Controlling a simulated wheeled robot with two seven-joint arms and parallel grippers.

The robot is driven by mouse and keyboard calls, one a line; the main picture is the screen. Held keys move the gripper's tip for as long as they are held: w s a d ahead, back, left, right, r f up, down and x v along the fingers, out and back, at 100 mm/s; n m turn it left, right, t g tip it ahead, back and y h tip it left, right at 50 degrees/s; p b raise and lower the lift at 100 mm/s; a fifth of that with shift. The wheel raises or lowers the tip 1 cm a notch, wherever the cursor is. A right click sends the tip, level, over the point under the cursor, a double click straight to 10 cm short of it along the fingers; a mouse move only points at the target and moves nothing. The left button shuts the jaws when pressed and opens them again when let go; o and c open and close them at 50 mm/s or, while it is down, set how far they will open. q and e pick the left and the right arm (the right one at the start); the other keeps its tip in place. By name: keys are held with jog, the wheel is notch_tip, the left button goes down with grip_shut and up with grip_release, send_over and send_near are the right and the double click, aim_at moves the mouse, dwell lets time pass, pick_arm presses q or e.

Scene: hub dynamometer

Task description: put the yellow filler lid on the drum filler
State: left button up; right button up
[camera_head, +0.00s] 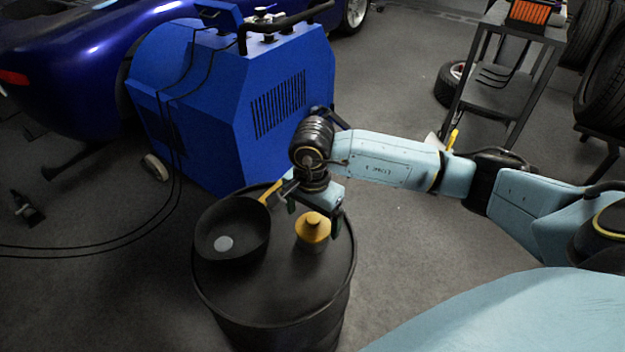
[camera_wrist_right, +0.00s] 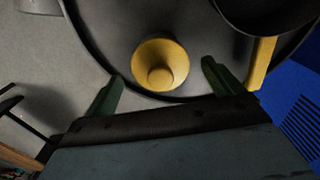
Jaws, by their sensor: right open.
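The yellow filler lid (camera_head: 313,227), round with a small knob, sits on top of a short grey neck, which looks like the drum filler (camera_head: 312,246), on the black drum (camera_head: 275,292). The lid looks about level; whether it is fully seated I cannot tell. My right gripper (camera_head: 314,218) is open above the lid, its dark green fingers on either side of it. In the right wrist view the lid (camera_wrist_right: 160,64) lies between and just beyond the open fingertips (camera_wrist_right: 162,72), with gaps on both sides. My left gripper is not in view.
A black pan (camera_head: 232,240) with a yellow handle (camera_head: 272,193) stands on the drum beside the lid. A blue machine (camera_head: 240,110) stands close behind the drum. A dark metal cart (camera_head: 505,80) stands at the back right. The drum top's front is clear.

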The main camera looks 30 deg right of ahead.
aim_at(312, 219)
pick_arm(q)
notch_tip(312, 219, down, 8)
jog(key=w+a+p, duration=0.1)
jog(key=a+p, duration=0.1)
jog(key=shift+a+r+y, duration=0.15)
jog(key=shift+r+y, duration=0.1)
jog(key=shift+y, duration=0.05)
pick_arm(e)
notch_tip(312, 219, up, 10)
jog(key=shift+f, duration=0.2)
